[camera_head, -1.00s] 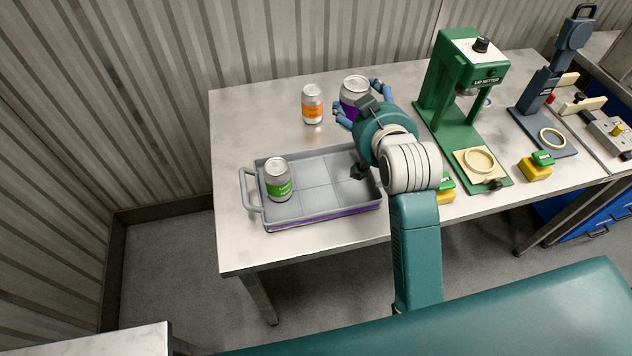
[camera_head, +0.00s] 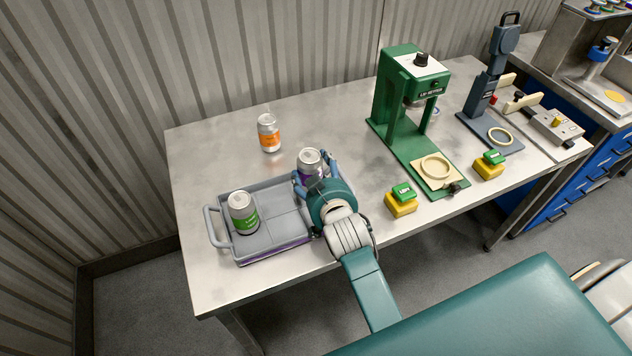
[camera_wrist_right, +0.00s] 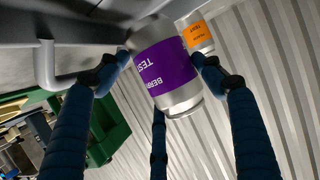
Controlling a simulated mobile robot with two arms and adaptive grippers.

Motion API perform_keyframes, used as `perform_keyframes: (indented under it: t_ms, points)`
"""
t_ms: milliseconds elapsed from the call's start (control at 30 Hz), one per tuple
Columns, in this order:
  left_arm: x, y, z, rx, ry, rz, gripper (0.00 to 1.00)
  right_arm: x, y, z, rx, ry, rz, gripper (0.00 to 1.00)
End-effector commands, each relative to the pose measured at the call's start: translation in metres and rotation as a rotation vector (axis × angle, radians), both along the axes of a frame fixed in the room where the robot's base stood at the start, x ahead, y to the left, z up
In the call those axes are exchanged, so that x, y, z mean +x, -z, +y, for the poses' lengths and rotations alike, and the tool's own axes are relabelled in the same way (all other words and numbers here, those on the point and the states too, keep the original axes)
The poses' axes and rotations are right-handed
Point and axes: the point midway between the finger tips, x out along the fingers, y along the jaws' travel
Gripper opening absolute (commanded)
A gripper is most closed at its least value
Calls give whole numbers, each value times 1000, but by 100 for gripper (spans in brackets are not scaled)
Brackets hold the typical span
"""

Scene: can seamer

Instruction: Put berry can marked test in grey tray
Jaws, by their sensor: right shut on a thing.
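The berry can (camera_wrist_right: 166,68) has a purple label reading BERRY TEST in the right wrist view, and my right gripper (camera_wrist_right: 163,64) is shut on it. In the head view the berry can (camera_head: 310,165) is in my right gripper (camera_head: 317,181), at the right end of the grey tray (camera_head: 214,229). Whether its base touches the tray or the table is hidden. A can with a green label (camera_head: 243,212) stands upright in the tray's left part. My left gripper does not show.
An orange-labelled can (camera_head: 268,133) stands behind the tray. The green lid setter (camera_head: 397,130) is to the right, with a yellow-and-green block (camera_head: 401,201) in front. The table between the orange can and lid setter is clear.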

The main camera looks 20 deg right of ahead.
Motion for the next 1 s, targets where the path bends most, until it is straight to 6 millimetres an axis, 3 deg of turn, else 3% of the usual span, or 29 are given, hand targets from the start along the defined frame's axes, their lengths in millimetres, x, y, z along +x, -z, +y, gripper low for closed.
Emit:
perform_keyframes:
  t_ms: [267,600,633,700,1000]
  points:
    - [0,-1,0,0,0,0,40,0,34,0,-1,0,0,28]
    - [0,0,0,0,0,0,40,0,38,0,0,-1,-2,28]
    - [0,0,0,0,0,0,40,-1,39,0,-1,0,2,73]
    - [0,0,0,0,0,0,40,-1,39,0,-1,0,2,86]
    - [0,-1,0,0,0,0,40,-1,38,0,0,0,2,86]
